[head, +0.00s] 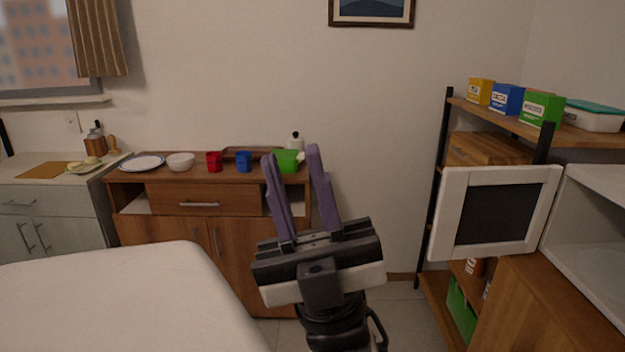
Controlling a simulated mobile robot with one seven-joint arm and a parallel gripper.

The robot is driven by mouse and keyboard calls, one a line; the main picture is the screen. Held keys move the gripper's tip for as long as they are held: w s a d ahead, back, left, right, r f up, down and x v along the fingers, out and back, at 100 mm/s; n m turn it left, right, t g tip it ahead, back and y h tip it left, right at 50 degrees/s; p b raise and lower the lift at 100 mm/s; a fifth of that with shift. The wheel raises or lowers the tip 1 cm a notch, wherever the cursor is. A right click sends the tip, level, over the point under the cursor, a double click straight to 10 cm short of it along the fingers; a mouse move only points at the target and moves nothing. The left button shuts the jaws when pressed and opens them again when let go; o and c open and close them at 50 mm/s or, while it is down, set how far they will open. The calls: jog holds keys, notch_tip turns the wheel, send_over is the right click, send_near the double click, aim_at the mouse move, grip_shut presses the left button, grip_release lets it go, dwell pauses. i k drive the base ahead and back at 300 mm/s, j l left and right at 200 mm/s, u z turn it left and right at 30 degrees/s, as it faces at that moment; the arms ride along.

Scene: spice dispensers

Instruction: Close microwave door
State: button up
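The microwave (597,225) is white and stands at the right edge on a wooden cabinet, partly cut off by the frame. Its door (495,213), a white frame around a dark window, stands wide open, swung out to the left of the body. The microwave's interior shows and looks empty in the part I can see. My gripper (290,155) is in the middle of the head view, left of the door and apart from it. Its two purple fingers point up and are spread, with nothing held between them.
A wooden shelf (560,131) with several colored boxes stands behind the door. A white table (110,300) fills the lower left. A wooden sideboard (150,230) with bowls and cups stands by the back wall. Open floor (405,310) shows between my gripper and the shelf.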

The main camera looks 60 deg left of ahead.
aim_at(482, 211)
jog(key=i+j+u, duration=0.2)
jog(key=j, duration=0.15)
jog(key=j+u, duration=0.25)
jog(key=i+j+u, duration=0.2)
jog(key=j, duration=0.15)
jog(key=k, duration=0.05)
